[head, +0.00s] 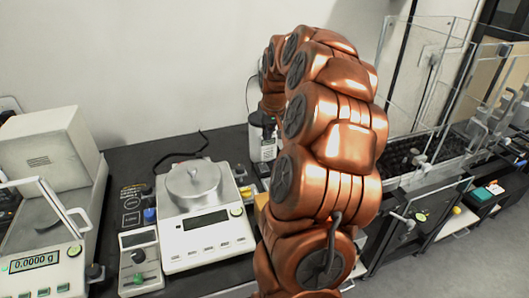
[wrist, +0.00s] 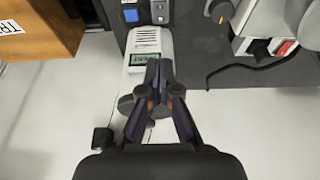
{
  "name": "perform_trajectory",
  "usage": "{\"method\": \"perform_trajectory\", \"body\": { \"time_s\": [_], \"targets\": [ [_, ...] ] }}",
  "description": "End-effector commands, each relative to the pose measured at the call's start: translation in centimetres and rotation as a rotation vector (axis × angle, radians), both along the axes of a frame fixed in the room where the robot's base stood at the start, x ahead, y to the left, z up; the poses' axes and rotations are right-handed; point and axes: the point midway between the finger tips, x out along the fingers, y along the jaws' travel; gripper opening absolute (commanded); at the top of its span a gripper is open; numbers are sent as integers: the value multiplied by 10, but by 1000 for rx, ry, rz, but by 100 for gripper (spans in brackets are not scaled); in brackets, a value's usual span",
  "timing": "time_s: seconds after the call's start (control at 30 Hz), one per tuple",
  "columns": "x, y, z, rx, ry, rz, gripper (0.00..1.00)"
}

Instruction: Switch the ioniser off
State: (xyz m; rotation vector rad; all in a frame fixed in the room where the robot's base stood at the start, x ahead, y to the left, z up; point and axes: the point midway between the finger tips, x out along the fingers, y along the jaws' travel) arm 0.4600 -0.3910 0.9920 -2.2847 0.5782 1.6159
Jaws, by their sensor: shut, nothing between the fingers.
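A pale upright unit with a grille and a small lit display (wrist: 145,58) is in the wrist view, and it is probably the ioniser. Its lower part is partly hidden by my fingers, and I see no clear on/off mark on it. My gripper (wrist: 158,68) is shut and empty, its fingertips over or just in front of this unit beside the display. I cannot tell whether they touch it. In the head view my arm hides most of that area, and a pale and dark unit (head: 263,143) shows only partly behind it.
A balance (head: 205,220) stands left of my arm, with a small control box (head: 140,262) beside it. A red rocker switch (wrist: 286,48) and a black cord (wrist: 235,72) are at right in the wrist view. An orange wooden box (wrist: 38,28) is at left. A draught-shielded balance (head: 45,230) stands far left.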

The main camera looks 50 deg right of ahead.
Motion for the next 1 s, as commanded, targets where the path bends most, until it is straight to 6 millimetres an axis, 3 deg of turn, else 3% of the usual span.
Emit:
{"method": "perform_trajectory", "body": {
  "time_s": [0.8, 1.0],
  "targets": [
    [30, -16, -109, 3, 3, -1, 0],
    [32, -18, -125, 1, 2, 0, 0]
  ]
}}
